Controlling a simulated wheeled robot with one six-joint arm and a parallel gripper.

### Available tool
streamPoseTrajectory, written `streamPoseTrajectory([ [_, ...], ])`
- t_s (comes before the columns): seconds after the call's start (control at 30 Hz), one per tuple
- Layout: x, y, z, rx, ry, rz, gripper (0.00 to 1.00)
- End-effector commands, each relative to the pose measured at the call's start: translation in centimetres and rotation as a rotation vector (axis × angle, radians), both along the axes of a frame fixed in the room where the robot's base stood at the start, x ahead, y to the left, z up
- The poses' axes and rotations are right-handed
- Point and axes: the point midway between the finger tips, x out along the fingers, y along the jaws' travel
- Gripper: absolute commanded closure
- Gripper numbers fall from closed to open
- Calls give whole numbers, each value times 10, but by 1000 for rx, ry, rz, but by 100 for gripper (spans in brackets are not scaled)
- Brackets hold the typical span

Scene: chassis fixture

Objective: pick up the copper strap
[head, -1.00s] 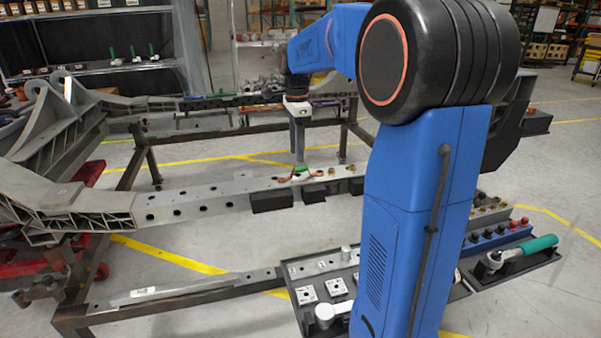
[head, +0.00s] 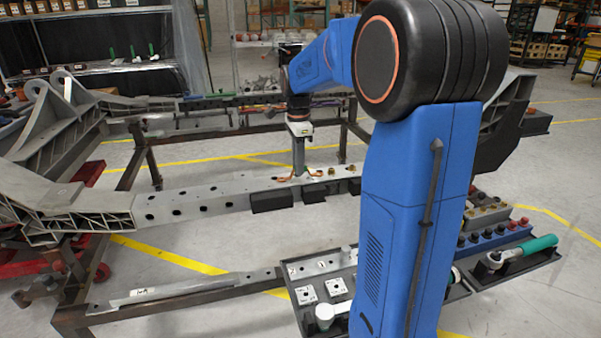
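The copper strap (head: 284,179) lies along the top of the grey beam across the middle of the head view. Its copper ends show on both sides of my gripper (head: 298,172), and its middle is hidden behind the gripper. My gripper points straight down at the strap, its tip at or very near the strap's middle. The fingers are too small and seen too edge-on to show whether they are apart or closed on the strap.
Brass fittings (head: 331,172) stand on the beam just right of the strap. Black blocks (head: 272,200) sit along the beam's front side. A dark tray (head: 297,297) with white parts is below, and a green-handled ratchet (head: 530,246) lies at right.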

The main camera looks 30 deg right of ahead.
Motion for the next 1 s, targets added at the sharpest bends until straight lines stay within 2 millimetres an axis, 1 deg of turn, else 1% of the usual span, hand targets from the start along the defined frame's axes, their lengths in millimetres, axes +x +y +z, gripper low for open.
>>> streamPoseTrajectory([
  [0.3,0,0,1,0,0,0,100],
  [0.43,1,0,8,-1,-2,0,100],
  [0.57,1,0,27,-1,-3,0,100],
  [0.8,1,0,71,-1,-3,0,100],
  [0.9,1,0,85,-1,-2,0,100],
  [1.0,0,0,94,0,-1,0,100],
])
